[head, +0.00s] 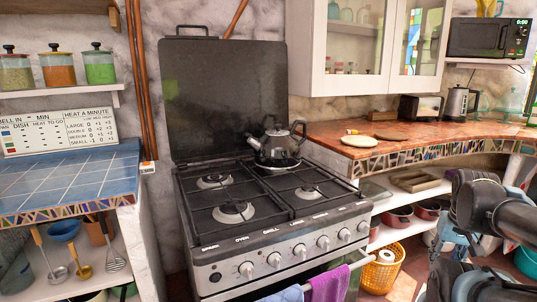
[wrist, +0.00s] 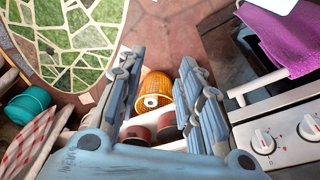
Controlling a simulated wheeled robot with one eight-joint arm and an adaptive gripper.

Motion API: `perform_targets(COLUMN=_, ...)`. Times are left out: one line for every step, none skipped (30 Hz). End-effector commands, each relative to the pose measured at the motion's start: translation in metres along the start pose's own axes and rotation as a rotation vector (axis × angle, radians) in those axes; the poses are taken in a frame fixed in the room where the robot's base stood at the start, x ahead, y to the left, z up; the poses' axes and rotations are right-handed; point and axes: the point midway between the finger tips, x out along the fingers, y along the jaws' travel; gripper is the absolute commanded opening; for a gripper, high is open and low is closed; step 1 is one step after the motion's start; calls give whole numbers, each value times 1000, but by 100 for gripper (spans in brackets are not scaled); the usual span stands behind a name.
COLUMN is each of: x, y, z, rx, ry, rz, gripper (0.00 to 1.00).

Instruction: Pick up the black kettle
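The black kettle (head: 277,148) stands upright on the back right burner of the stove (head: 270,230) in the head view. My gripper (wrist: 160,62) is open and empty in the wrist view, with two pale blue fingers spread apart. The kettle does not show in the wrist view.
The stove's raised lid (head: 222,95) stands behind the burners. A wall cabinet (head: 350,45) hangs above right. Another kettle (head: 457,104) and a toaster (head: 420,108) stand on the right counter. An orange basket (wrist: 155,88) is beyond my fingers. The other burners are bare.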

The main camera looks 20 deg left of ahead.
Motion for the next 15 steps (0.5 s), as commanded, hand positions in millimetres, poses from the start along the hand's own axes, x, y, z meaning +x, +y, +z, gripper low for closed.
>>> perform_targets(x=0, y=0, z=0, rx=0, ry=0, rz=0, gripper=33)
perform_targets(x=0, y=0, z=0, rx=0, ry=0, rz=0, gripper=33)
perform_targets(x=0, y=0, z=0, rx=0, ry=0, rz=0, gripper=33)
perform_targets(x=0, y=0, z=0, rx=0, ry=0, rz=0, gripper=33)
perform_targets(x=0, y=0, z=0, rx=0, ry=0, rz=0, gripper=33)
perform_targets(x=0, y=0, z=0, rx=0, ry=0, rz=0, gripper=33)
perform_targets(x=0, y=0, z=0, rx=0, ry=0, rz=0, gripper=33)
perform_targets(x=0, y=0, z=0, rx=0, ry=0, rz=0, gripper=33)
perform_targets(x=0, y=0, z=0, rx=0, ry=0, rz=0, gripper=42)
perform_targets(x=-2, y=0, z=1, rx=0, ry=6, rz=0, gripper=42)
perform_targets(x=-6, y=0, z=4, rx=-1, ry=17, rz=-1, gripper=42)
perform_targets(x=-9, y=-1, z=0, rx=-2, ry=32, rz=-2, gripper=42)
perform_targets(x=-12, y=-1, z=-6, rx=-3, ry=46, rz=-4, gripper=42)
perform_targets(x=-14, y=-2, z=-14, rx=-5, ry=64, rz=-7, gripper=42)
perform_targets(x=-20, y=-7, z=-28, rx=-12, ry=96, rz=-12, gripper=42)
